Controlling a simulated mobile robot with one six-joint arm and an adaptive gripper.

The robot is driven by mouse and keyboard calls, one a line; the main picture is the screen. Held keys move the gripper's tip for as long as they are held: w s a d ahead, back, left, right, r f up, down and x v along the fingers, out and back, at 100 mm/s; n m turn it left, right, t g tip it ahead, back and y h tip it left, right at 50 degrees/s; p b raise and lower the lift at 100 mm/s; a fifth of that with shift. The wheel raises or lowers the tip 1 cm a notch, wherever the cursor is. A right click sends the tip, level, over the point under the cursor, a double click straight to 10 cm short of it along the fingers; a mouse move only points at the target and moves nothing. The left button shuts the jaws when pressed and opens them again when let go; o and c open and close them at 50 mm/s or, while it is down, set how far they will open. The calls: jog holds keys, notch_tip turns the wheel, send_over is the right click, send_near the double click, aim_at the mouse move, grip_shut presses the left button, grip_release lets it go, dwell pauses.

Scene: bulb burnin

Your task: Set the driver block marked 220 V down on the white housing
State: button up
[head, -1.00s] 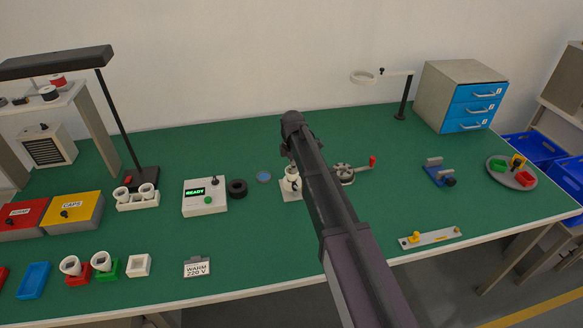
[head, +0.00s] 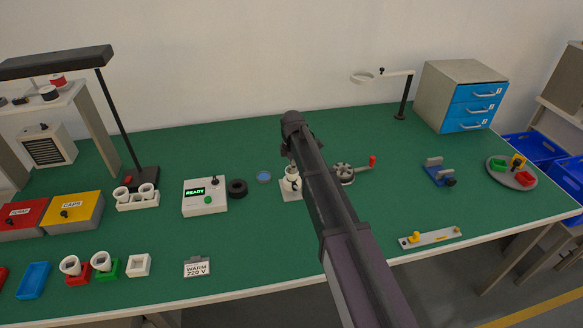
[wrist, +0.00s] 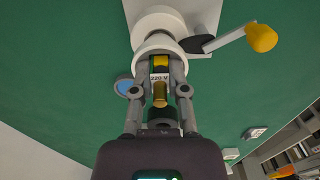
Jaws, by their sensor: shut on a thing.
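My gripper (wrist: 160,82) is shut on the driver block (wrist: 160,77), whose label reads 220 V. The block has yellow and black parts above the label and a brass-coloured part below it. The white housing (wrist: 158,42) is just beyond the fingertips in the wrist view. I cannot tell whether block and housing touch. In the head view the housing (head: 291,184) stands on a white plate, partly hidden by my arm. The block cannot be made out there.
A lever with a yellow knob (wrist: 262,37) is beside the housing. A blue disc (head: 263,177), a black ring (head: 238,188) and a tester reading READY (head: 204,197) are to its left. A crank fixture (head: 344,173) is to its right. The green bench in front is mostly clear.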

dwell(0.5)
jog(key=o, duration=0.8)
jog(key=shift+r, duration=0.1)
